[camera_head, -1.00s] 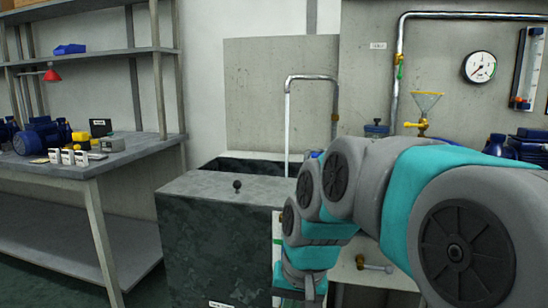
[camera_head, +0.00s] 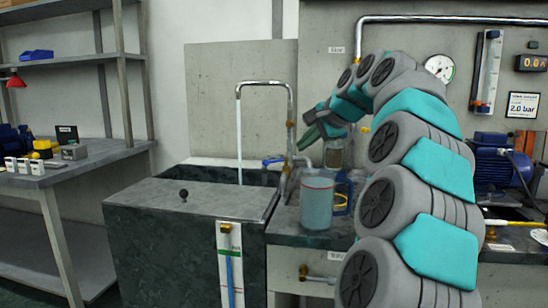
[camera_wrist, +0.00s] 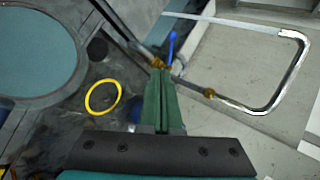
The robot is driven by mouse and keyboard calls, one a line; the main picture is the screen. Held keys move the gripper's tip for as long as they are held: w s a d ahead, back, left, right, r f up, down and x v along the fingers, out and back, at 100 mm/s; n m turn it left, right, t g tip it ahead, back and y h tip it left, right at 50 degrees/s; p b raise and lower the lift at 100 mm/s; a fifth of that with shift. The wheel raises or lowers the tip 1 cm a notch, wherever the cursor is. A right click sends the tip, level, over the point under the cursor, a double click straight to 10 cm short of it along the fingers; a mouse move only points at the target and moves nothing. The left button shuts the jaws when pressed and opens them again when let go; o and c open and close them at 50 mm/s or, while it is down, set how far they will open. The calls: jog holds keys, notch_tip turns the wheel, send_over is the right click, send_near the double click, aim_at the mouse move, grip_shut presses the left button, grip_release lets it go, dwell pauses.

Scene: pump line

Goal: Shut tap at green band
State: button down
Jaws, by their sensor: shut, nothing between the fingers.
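The tap's blue lever (camera_head: 273,161) sits on the pipe behind the tank, and it shows in the wrist view (camera_wrist: 171,46) just beyond the fingertips. A pale stream (camera_head: 240,140) falls from the spout (camera_head: 262,84) into the tank (camera_head: 180,235). A sight tube (camera_head: 229,270) on the tank's front holds a blue column. My gripper (camera_head: 308,136) is shut and empty, above and right of the lever. Its green fingers (camera_wrist: 160,100) point at the tap; whether they touch it I cannot tell.
A jug (camera_head: 317,205) of bluish liquid stands on the bench right of the tap, close below my gripper. A yellow ring (camera_wrist: 102,96) lies near the fingers. A blue pump (camera_head: 495,165) stands right of my arm. The left workbench (camera_head: 100,155) is apart.

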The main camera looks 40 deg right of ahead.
aim_at(276, 161)
jog(key=x, duration=0.8)
jog(key=r+p+x, duration=0.1)
jog(key=x, duration=0.3)
jog(key=shift+w+f, duration=0.2)
jog(key=shift+w, duration=0.45)
jog(key=shift+w+f, duration=0.1)
jog(key=shift+w, duration=0.4)
